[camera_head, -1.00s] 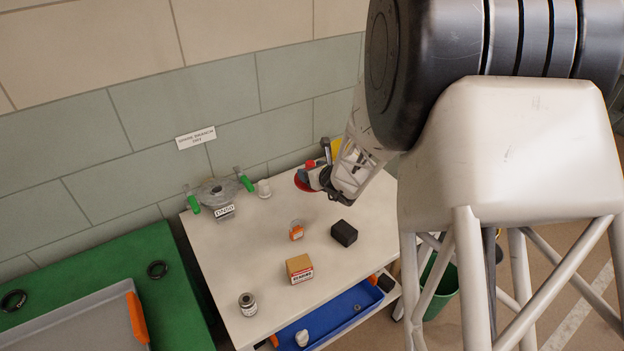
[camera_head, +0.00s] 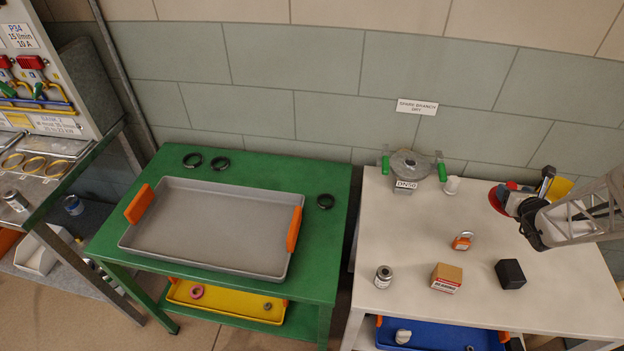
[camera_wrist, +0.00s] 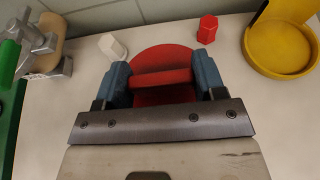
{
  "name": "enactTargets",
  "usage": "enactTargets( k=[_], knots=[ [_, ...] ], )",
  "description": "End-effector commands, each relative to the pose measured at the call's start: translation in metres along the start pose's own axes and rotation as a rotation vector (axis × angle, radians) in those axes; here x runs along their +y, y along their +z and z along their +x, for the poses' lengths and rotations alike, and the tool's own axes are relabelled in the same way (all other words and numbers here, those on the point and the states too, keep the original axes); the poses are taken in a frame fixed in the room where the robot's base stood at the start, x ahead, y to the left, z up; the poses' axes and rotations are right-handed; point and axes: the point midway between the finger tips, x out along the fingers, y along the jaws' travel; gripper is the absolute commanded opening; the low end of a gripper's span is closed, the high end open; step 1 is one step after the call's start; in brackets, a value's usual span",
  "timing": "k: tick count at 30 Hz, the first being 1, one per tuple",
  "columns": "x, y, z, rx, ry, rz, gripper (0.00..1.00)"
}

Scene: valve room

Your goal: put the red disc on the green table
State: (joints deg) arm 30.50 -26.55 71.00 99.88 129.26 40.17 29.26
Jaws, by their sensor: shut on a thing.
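The red disc (camera_wrist: 160,59) has a raised bar across it. In the wrist view my gripper (camera_wrist: 165,82) is shut on this bar, with a blue fingertip at each end. In the head view the red disc (camera_head: 496,199) shows at the back right of the white table, partly hidden by my gripper (camera_head: 517,203). I cannot tell whether it touches the tabletop. The green table (camera_head: 265,170) stands to the left, apart from my gripper.
A grey tray (camera_head: 215,225) with orange handles covers much of the green table. A valve (camera_head: 409,165), padlock (camera_head: 462,241), box (camera_head: 446,277) and black block (camera_head: 510,273) stand on the white table (camera_head: 410,225). A yellow holder (camera_wrist: 280,48) is near the disc.

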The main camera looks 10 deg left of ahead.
Motion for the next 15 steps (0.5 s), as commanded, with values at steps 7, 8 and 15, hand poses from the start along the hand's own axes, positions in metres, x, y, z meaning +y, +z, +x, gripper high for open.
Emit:
enactTargets(
  k=[7, 8, 15],
  knots=[
    [0.003, 0.003, 0.002, -0.001, 0.003, -0.002, 0.26],
    [0.004, 0.004, 0.003, -0.001, 0.004, -0.003, 0.26],
    [0.021, 0.020, 0.016, 0.000, 0.023, -0.013, 0.26]
  ],
)
